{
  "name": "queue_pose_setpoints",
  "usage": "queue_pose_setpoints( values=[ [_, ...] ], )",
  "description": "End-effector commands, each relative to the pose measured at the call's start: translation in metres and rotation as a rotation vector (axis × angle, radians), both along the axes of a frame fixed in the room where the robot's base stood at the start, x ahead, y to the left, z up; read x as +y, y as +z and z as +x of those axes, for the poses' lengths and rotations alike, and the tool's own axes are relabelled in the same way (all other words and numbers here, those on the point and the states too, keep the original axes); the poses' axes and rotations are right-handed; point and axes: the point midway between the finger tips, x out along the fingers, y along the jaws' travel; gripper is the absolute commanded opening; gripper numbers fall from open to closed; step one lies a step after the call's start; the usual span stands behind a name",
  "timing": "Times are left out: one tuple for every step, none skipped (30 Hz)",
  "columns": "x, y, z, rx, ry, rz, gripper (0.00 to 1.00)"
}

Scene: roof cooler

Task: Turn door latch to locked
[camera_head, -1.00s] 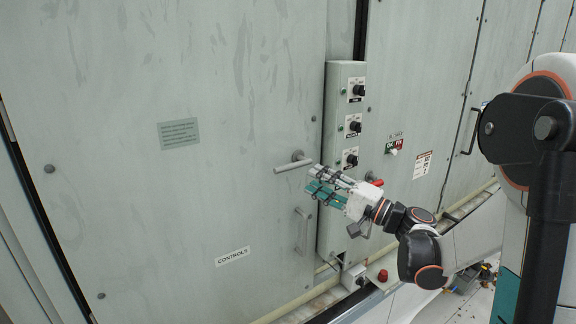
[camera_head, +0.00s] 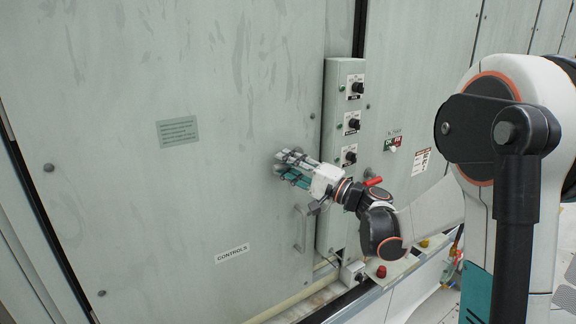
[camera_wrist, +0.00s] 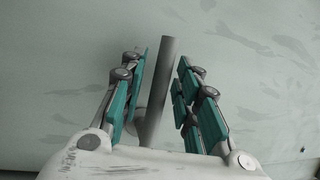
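The door latch (camera_wrist: 166,75) is a grey round lever on the pale green door (camera_head: 130,205). My gripper (camera_wrist: 162,72) is open around the lever. In the head view my gripper (camera_head: 285,166) is at the latch and hides most of it. I cannot tell whether a finger touches the lever.
A control box (camera_head: 342,105) with several black knobs stands just right of the latch. A vertical door pull (camera_head: 302,228) is below my gripper. A red handle (camera_head: 373,181) shows near my wrist. The door's left area is clear.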

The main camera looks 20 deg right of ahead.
Motion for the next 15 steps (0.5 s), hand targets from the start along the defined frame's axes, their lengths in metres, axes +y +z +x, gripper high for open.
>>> queue_pose_setpoints(
  values=[
    [-0.0001,0.0,-0.0001,0.0,0.0,0.0,0.11],
    [-0.0001,0.0,-0.0001,0.0,0.0,0.0,0.04],
    [-0.0002,0.0,-0.0001,0.0,0.0,0.0,0.0],
    [-0.0002,0.0,-0.0001,0.0,0.0,0.0,0.0],
    [-0.0001,0.0,-0.0001,0.0,0.0,0.0,0.0],
    [-0.0002,0.0,-0.0001,0.0,0.0,0.0,0.0],
    [-0.0002,0.0,-0.0001,0.0,0.0,0.0,0.0],
    [-0.0002,0.0,-0.0001,0.0,0.0,0.0,0.0],
    [-0.0003,-0.0001,-0.0001,0.0,0.0,-0.001,0.0],
    [-0.0003,-0.0002,-0.0001,-0.001,0.0,-0.003,0.0],
    [-0.0003,-0.0005,-0.0002,-0.002,0.0,-0.005,0.0],
    [-0.0003,-0.0008,-0.0002,-0.003,0.0,-0.01,0.0],
    [-0.0003,-0.0011,-0.0003,-0.005,0.0,-0.015,0.0],
    [-0.0004,-0.0015,-0.0003,-0.007,0.0,-0.021,0.0],
    [-0.0004,-0.0022,-0.0003,-0.011,0.0,-0.031,0.0]
  ],
)
